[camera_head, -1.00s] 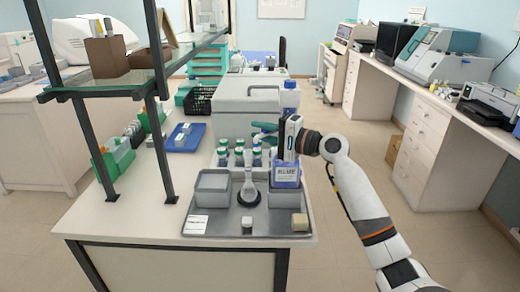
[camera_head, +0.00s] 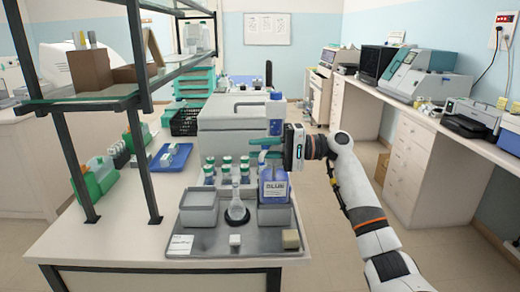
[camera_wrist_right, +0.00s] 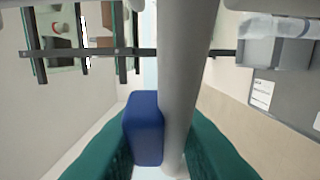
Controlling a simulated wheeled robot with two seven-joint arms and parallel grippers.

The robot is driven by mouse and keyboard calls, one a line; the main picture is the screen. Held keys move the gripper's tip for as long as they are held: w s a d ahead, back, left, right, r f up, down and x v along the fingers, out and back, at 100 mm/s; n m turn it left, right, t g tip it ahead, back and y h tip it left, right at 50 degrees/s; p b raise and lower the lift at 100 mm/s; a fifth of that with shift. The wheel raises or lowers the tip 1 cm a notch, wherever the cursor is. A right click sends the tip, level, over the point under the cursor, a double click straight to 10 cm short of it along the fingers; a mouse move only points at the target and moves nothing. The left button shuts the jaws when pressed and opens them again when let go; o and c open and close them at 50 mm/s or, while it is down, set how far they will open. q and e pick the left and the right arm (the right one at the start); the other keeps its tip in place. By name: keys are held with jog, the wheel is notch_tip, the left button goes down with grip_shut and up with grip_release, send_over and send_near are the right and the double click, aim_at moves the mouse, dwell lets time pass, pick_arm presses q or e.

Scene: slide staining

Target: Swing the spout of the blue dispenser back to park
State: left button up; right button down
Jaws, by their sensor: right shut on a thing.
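The blue dispenser (camera_head: 273,188) stands on the grey tray at its back right, a blue bottle labelled BLUE with a blue-capped white upper part (camera_head: 276,110) above it. My right gripper (camera_head: 262,146) is level with the upper part, just above the bottle, reaching in from the right with its green fingers. In the right wrist view, the green fingertips (camera_wrist_right: 160,150) close around a blue block (camera_wrist_right: 144,127) and a pale tube (camera_wrist_right: 186,70) beside it, which look like the dispenser's spout. The fingers partly hide the spout in the head view. My left gripper is not in view.
A shelf frame (camera_head: 140,160) stands at the left.

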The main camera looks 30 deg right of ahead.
jog(key=c, duration=1.2)
grip_release()
jog(key=shift+c, duration=0.2)
jog(key=b+v, duration=0.2)
jog(key=v, duration=1)
jog(key=shift+f, duration=0.1)
jog(key=shift+c, duration=0.3)
